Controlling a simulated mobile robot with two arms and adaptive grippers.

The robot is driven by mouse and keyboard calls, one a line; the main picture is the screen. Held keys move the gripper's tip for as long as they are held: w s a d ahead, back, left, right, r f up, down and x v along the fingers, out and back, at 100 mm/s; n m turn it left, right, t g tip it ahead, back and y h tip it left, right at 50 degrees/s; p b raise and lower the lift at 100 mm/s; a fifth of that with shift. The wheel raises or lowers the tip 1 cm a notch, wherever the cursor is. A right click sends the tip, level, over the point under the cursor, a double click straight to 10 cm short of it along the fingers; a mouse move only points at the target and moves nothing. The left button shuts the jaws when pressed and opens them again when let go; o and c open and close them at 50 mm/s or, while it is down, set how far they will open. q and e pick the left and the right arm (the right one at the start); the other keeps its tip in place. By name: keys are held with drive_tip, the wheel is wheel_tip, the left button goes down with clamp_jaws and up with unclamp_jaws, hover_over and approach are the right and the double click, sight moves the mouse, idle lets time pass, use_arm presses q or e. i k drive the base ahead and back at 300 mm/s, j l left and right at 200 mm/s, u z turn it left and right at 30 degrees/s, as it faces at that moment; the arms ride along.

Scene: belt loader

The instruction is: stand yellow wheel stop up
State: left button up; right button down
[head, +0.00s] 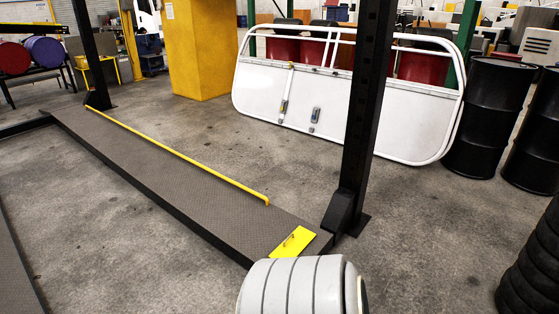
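A yellow plate (286,246), which looks like the wheel stop, lies flat on the near end of the dark grey ramp-like runway (190,178). A small dark handle or latch (290,239) shows on top of it. The plate is next to the foot of a black post (352,190). Its lower edge is close to a pale grey ribbed round part at the bottom of the view, which may be mine. Neither of my grippers is in view.
A thin yellow rail (180,153) runs along the runway's far edge. A white framed panel (345,108) stands behind the post. Black drums (488,120) and stacked tyres (535,262) are at the right. Concrete floor right of the post is clear.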

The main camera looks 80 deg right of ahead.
sight(299, 239)
drive_tip(key=z, duration=2.7)
